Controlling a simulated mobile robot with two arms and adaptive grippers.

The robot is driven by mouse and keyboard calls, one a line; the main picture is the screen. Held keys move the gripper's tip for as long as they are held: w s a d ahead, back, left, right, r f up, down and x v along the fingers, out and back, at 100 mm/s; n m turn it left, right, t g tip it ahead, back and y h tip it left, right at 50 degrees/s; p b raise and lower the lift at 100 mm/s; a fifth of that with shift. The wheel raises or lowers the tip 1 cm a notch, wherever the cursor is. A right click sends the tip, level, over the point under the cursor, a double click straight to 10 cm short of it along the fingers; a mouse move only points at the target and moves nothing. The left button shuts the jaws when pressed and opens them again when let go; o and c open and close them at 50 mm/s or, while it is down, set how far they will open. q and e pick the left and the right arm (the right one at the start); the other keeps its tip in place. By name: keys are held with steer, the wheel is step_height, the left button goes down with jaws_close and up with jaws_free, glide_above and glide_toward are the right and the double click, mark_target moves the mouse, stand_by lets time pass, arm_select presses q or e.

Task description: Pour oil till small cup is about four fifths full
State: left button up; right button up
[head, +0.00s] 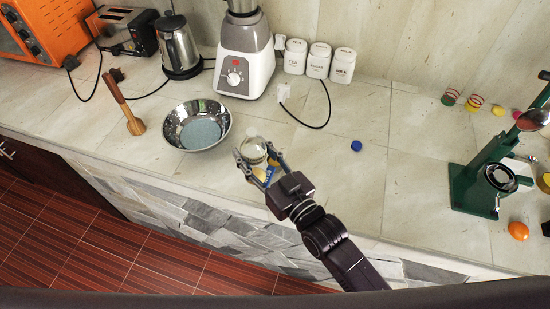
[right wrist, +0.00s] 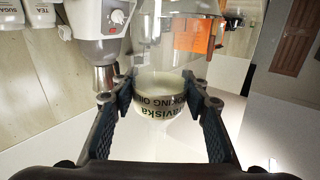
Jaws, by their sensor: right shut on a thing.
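My right gripper (head: 257,160) is shut on a clear cooking oil bottle (head: 253,149) with a blue and yellow label, at the counter's front part, right of the metal bowl. A small blue cap (head: 356,146) lies on the counter to the right. I cannot make out a separate small cup or any oil stream. My left gripper is not in view.
A metal bowl (head: 178,112) with blue-grey contents stands left of the gripper. A wooden tool (head: 125,108), kettle (head: 181,46), blender (head: 244,62) and white canisters (head: 318,60) stand behind or left. A green juicer (head: 480,180) and fruit are right. The counter around the cap is clear.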

mark_target(257, 162)
steer(key=shift+r, duration=0.15)
steer(key=shift+w+d+r+m+g+p, duration=0.1)
steer(key=shift+w+m+g+p, duration=0.15)
steer(key=shift+m+p, duration=0.4)
steer(key=shift+w+d+m+g, duration=0.15)
steer(key=shift+m+g, duration=0.1)
steer(key=shift+m, duration=0.8)
steer(key=shift+w+d+f+m+g+h, duration=0.2)
steer(key=shift+f+m+g+h, duration=0.15)
steer(key=shift+m, duration=0.45)
steer(key=shift+w+d+f+m+g, duration=0.15)
steer(key=shift+w+m+g, duration=0.1)
steer(key=shift+m, duration=0.35)
steer(key=shift+f+m+b, duration=0.4)
steer(key=shift+f+b, duration=0.1)
steer(key=shift+f, duration=0.2)
steer(key=shift+s+a+f+m+g+b, duration=0.2)
steer(key=shift+f+m+g+b, duration=0.25)
steer(key=shift+f, duration=0.5)
steer(key=shift+s+a+f+m+g+b, duration=0.15)
steer(key=shift+f+m+g+b, duration=0.1)
steer(key=shift+f+m+b, duration=0.45)
steer(key=shift+d, duration=0.1)
steer(key=shift+f, duration=0.1)
